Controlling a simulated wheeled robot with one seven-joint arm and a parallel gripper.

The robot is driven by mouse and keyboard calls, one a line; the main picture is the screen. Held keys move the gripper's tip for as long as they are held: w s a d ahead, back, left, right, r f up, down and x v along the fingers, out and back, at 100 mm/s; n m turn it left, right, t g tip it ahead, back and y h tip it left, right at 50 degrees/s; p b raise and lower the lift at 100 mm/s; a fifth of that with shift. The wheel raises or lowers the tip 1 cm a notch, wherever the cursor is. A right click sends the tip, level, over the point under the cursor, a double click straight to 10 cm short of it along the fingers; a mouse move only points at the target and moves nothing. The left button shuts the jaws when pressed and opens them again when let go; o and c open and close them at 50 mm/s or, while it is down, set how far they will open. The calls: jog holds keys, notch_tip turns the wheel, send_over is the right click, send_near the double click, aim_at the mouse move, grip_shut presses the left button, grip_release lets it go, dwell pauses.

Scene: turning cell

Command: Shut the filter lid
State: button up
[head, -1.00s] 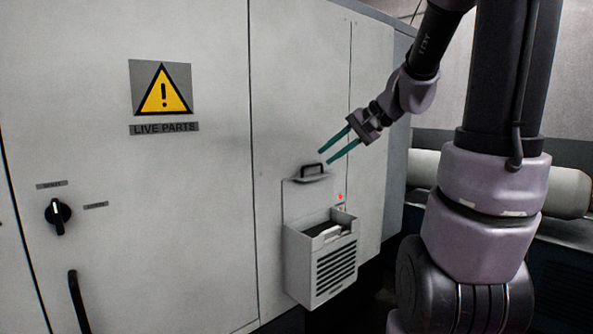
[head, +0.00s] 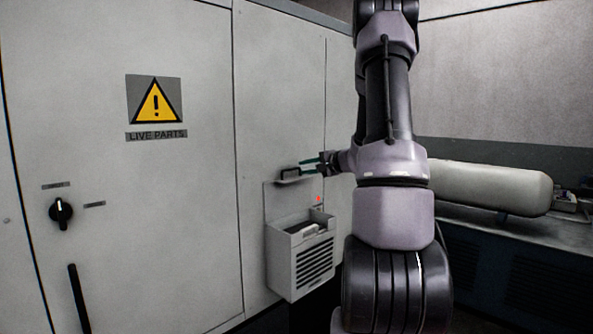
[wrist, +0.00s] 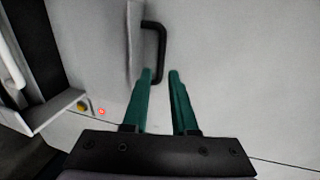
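The filter housing (head: 302,262) is a pale grey box with a slotted front, fixed low on the cabinet. Its top is open, with a white part (head: 303,228) showing inside. The lid (head: 277,200) stands raised above the box, with a black handle (head: 290,174) near its upper edge. In the wrist view the lid (wrist: 134,45) shows nearly edge-on, and the handle (wrist: 160,45) sticks out from it. My gripper (head: 304,166) is open beside the handle. In the wrist view its green fingertips (wrist: 160,72) lie either side of the handle's near end; contact is unclear.
A red light (head: 318,199) shows on the cabinet (head: 205,240) beside the lid. A rotary switch (head: 61,213) and a warning sign (head: 155,102) are at the left. A pale cylinder (head: 490,187) lies on a bench at the right.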

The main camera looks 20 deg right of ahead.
aim_at(294, 169)
jog(key=shift+x, duration=2.2)
grip_shut()
